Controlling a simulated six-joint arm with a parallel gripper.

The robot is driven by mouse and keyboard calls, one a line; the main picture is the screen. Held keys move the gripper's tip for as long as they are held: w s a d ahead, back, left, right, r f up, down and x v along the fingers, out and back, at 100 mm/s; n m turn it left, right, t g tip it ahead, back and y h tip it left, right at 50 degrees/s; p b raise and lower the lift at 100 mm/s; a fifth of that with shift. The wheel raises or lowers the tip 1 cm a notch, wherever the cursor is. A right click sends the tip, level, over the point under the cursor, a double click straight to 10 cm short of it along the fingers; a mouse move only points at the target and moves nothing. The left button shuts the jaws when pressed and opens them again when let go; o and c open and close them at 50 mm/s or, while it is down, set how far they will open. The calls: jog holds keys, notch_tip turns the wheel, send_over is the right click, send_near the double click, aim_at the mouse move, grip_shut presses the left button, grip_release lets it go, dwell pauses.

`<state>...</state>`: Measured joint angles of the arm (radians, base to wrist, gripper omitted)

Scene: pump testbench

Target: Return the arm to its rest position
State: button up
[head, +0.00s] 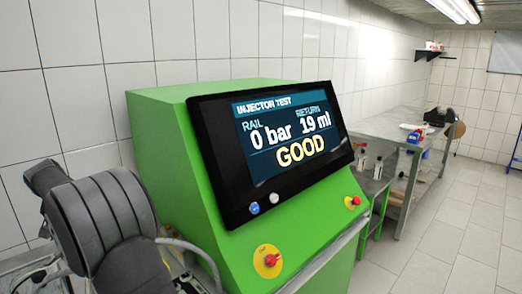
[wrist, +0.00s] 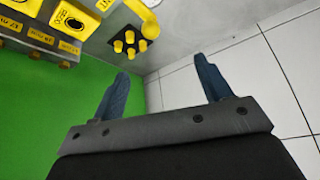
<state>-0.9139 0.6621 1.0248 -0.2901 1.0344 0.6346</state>
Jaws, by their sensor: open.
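My gripper (wrist: 161,68) shows in the wrist view as two blue-grey fingers set wide apart on a dark grey mount. It is open, and nothing is between the fingers. Behind them are a grey surface edge and white tiles. In the head view my dark arm (head: 100,215) is bent at the left edge, beside the green test bench (head: 165,110). The gripper itself cannot be made out there.
The bench's screen (head: 285,140) reads 0 bar, 19 ml and GOOD. Red buttons on yellow discs (head: 268,260) sit below it. In the wrist view, yellow fittings (wrist: 75,18) and a black plate with yellow pegs (wrist: 128,44) lie beyond the fingers. A grey workbench (head: 385,122) stands farther back.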

notch_tip(320, 180, down, 6)
jog(key=shift+d+r, duration=0.1)
jog(key=shift+r, duration=0.15)
jog(key=shift+w+d, duration=0.3)
jog(key=shift+d, duration=0.05)
jog(key=o, duration=0.6)
jog(key=shift+o, duration=0.2)
jog(key=s+d+r+n+g+y, duration=0.1)
jog(key=s+d+r+n+g, duration=0.1)
jog(key=s+d+r+n, duration=0.35)
jog(key=shift+m, duration=0.45)
jog(key=x, duration=0.3)
jog(key=a+x, duration=0.1)
jog(key=x, duration=0.4)
jog(key=shift+s+a+f, duration=0.1)
jog(key=shift+a, duration=0.35)
jog(key=v, duration=1)
